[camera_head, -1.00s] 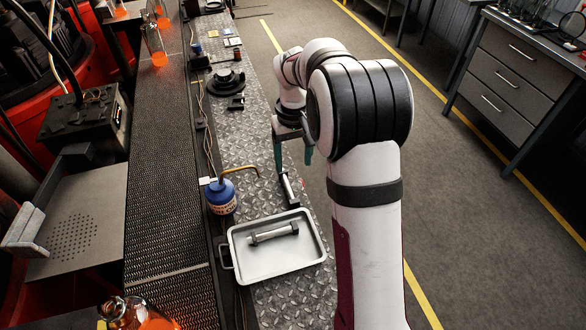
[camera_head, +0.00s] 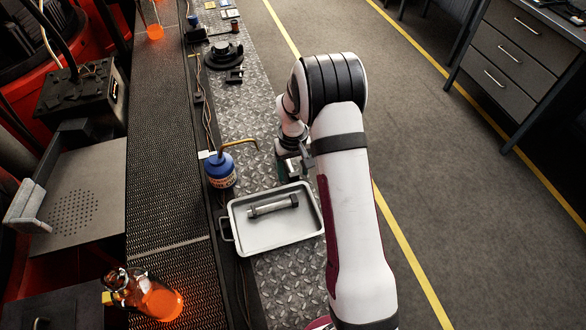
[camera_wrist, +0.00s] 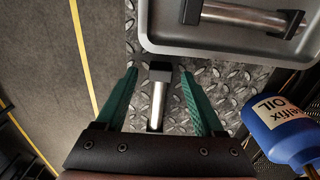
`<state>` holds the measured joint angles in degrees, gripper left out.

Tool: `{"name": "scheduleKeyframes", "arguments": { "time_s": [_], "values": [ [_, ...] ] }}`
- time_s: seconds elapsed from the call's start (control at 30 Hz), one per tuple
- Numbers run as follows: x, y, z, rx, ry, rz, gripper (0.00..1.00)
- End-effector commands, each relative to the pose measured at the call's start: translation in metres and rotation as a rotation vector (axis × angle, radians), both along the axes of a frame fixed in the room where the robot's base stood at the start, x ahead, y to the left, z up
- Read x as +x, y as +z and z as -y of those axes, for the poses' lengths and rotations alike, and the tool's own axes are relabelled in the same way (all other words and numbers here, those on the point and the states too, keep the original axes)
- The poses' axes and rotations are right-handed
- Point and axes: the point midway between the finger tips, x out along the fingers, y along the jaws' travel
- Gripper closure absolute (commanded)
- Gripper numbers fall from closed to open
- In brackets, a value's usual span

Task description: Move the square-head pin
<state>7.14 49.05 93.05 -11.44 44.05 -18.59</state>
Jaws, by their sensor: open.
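A pin with a dark, square-looking head (camera_wrist: 160,72) and a bright metal shank lies on the diamond-plate bench in the wrist view. My gripper (camera_wrist: 159,75) is open, with one green finger on each side of this pin and gaps between. In the head view my gripper (camera_head: 288,168) is low beyond the tray, and my arm hides most of it and the pin. A second metal pin (camera_head: 273,206) with dark ends lies in the metal tray (camera_head: 262,242). It also shows in the wrist view (camera_wrist: 243,17), where its head shape is hard to tell.
A blue oil can (camera_head: 220,172) with a brass spout stands left of my gripper, close to the right finger in the wrist view (camera_wrist: 283,125). A conveyor (camera_head: 165,190) carrying bottles of orange liquid (camera_head: 155,298) runs along the left. The floor right of the bench is clear.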

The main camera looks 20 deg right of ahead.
Motion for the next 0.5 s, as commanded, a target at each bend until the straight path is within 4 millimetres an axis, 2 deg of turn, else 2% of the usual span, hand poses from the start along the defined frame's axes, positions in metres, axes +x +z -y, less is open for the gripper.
{"name": "scheduleKeyframes", "arguments": {
  "time_s": [0.17, 0.2, 0.5],
  "values": [
    [0.0001, 0.0002, 0.0000, 0.000, 0.000, 0.000, 0.30],
    [0.0001, 0.0002, 0.0000, 0.000, 0.000, 0.000, 0.34],
    [0.0001, 0.0004, 0.0000, 0.000, 0.000, 0.000, 0.88]
  ]
}}
